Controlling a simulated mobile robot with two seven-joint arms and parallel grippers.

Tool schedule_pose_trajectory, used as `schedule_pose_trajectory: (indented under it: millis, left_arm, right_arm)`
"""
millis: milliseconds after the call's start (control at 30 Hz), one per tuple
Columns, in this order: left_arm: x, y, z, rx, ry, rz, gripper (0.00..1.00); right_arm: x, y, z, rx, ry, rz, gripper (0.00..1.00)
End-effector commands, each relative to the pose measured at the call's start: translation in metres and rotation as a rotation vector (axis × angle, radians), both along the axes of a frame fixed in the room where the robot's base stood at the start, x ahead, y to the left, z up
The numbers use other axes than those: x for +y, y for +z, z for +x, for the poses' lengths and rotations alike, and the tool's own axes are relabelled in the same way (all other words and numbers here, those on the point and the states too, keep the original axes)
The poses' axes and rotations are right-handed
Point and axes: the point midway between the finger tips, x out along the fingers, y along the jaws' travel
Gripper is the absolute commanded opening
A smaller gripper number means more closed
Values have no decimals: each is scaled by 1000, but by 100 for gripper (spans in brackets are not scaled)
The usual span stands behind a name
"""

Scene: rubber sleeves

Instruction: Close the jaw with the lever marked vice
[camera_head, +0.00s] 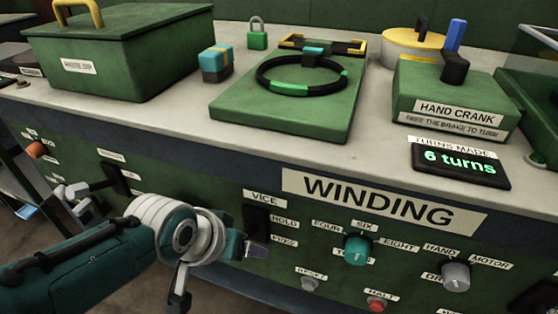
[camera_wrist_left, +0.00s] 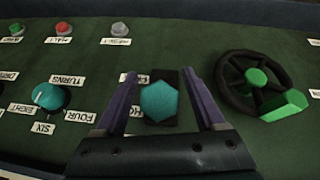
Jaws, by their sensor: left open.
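The lever under the VICE label (camera_head: 265,199) has a black plate (camera_head: 256,221) with HOLD above and FREE below; its handle is largely hidden by my gripper in the head view. In the left wrist view its teal six-sided knob (camera_wrist_left: 159,101) shows end-on. My left gripper (camera_wrist_left: 160,78) is open, with a purple finger on each side of the knob; I cannot tell whether they touch it. On the bench, a black and green ring (camera_head: 290,89) lies on a green plate (camera_head: 235,107), with a teal and black block (camera_head: 313,56) at its back edge. My right gripper is out of view.
Right of the lever are a teal turns knob (camera_head: 357,250), a grey knob (camera_head: 456,275) and push buttons. A black handwheel (camera_wrist_left: 236,85) with a green grip stands beside the lever in the wrist view. The hand crank (camera_head: 455,68) and turns display (camera_head: 460,162) are above.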

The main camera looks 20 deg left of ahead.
Motion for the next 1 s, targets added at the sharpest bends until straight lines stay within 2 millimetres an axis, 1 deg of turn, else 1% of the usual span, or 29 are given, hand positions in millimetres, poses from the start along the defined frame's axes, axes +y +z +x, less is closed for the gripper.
schedule_pose_trajectory:
  millis: [33, 200, 300, 400, 500, 600, 1000]
  left_arm:
    - [1, 11, -3, 0, 0, 0, 72]
    - [5, 42, -19, 0, 0, 1, 72]
    - [7, 59, -29, 1, 1, 0, 72]
    - [9, 72, -37, 0, 0, 0, 72]
    - [10, 80, -42, 0, 0, 0, 72]
    - [11, 83, -45, 0, 0, 1, 72]
    - [11, 82, -45, 0, 0, 0, 72]
  right_arm:
    - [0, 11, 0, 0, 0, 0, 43]
    - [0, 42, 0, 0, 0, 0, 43]
    - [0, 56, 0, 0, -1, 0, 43]
    - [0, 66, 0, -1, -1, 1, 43]
    - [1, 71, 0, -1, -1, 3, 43]
    - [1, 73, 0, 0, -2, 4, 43]
    - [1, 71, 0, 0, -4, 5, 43]
